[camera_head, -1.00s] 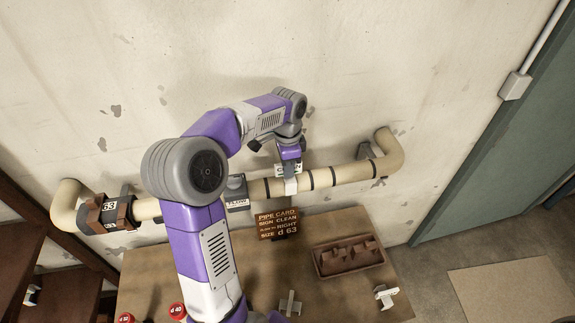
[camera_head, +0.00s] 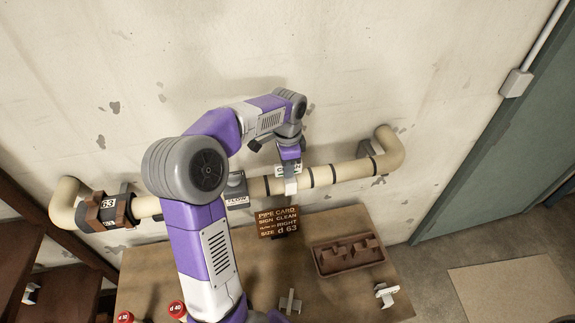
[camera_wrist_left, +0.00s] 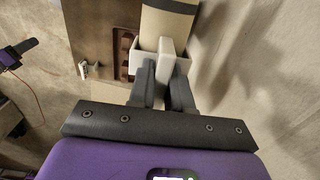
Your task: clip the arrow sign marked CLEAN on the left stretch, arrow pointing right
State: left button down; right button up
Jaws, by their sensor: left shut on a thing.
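My left gripper (camera_head: 290,163) is at the pipe, just right of the grey FLOW block (camera_head: 237,190). It is shut on a white clip-on sign (camera_head: 290,187), whose lettering is mostly hidden by the gripper. In the left wrist view the fingers (camera_wrist_left: 164,75) pinch the sign's pale tab (camera_wrist_left: 167,50), with the white clip body at the cream pipe (camera_wrist_left: 167,28). I cannot tell whether the clip is seated around the pipe or which way its arrow points. The pipe (camera_head: 350,172) also runs left behind my arm. My right gripper is not in view.
A brown card (camera_head: 278,220) reads sign CLEAN, RIGHT, size d 63. A brown tray (camera_head: 322,268) and small white clips (camera_head: 386,294) lie on the table (camera_head: 230,290). Red-capped d 40 pots (camera_head: 177,309) stand at the front. A dark 63 collar (camera_head: 108,212) is on the pipe's left.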

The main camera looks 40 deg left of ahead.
pick_arm(q)
jog(key=c, duration=0.6)
grip_release()
jog(key=shift+o, duration=0.2)
jog(key=shift+r, duration=0.1)
jog(key=shift+r+p, duration=3.4)
jog(key=shift+r, duration=0.35)
jog(key=shift+f, duration=0.1)
